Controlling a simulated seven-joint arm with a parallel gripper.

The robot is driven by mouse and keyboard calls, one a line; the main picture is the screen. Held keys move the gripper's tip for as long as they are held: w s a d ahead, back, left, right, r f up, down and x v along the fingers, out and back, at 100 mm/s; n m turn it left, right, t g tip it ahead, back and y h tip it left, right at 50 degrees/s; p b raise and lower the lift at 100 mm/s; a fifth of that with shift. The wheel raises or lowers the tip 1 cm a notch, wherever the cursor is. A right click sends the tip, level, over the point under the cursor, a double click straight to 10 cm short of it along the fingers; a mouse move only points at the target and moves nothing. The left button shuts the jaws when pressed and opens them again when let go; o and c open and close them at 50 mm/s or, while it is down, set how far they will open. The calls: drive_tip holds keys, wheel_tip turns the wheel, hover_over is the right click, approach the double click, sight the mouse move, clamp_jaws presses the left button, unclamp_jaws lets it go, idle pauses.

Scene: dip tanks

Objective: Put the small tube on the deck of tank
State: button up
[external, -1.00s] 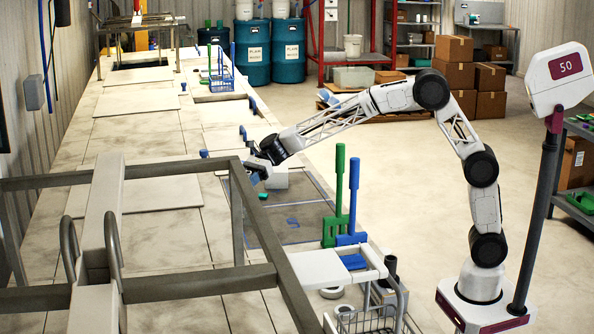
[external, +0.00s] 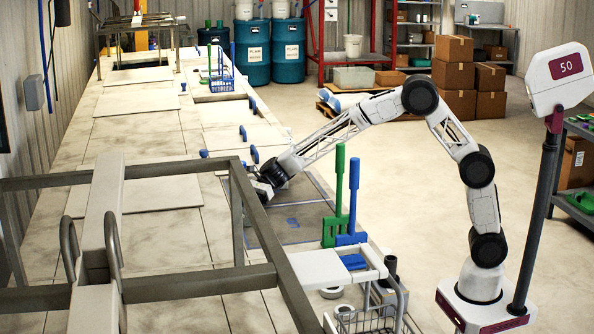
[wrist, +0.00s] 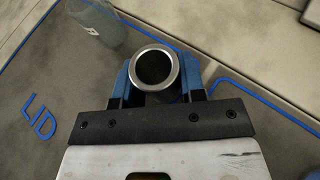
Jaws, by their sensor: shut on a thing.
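A small tube (wrist: 155,55) with a shiny metal rim and dark hollow opening stands between the blue fingers of my gripper (wrist: 160,80) in the wrist view. The gripper is shut on it, and I look down into its mouth. In the external view my gripper (external: 264,188) is low over the far-left part of a grey outlined area (external: 270,238) on the tank deck (external: 190,228). The tube cannot be made out there. The wrist view does not show clearly whether the tube's lower end touches the surface.
A translucent vessel (wrist: 92,22) with a pale label stands close by, upper left in the wrist view. Green (external: 338,190) and blue (external: 353,195) upright handles stand nearby. A metal frame (external: 236,215) is left of the gripper.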

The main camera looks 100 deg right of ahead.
drive_tip(key=shift+f, duration=0.1)
idle(0.3)
drive_tip(key=o, duration=0.9)
drive_tip(key=shift+o, duration=0.2)
drive_tip(key=shift+v, duration=3.9)
drive_tip(key=shift+w, duration=0.1)
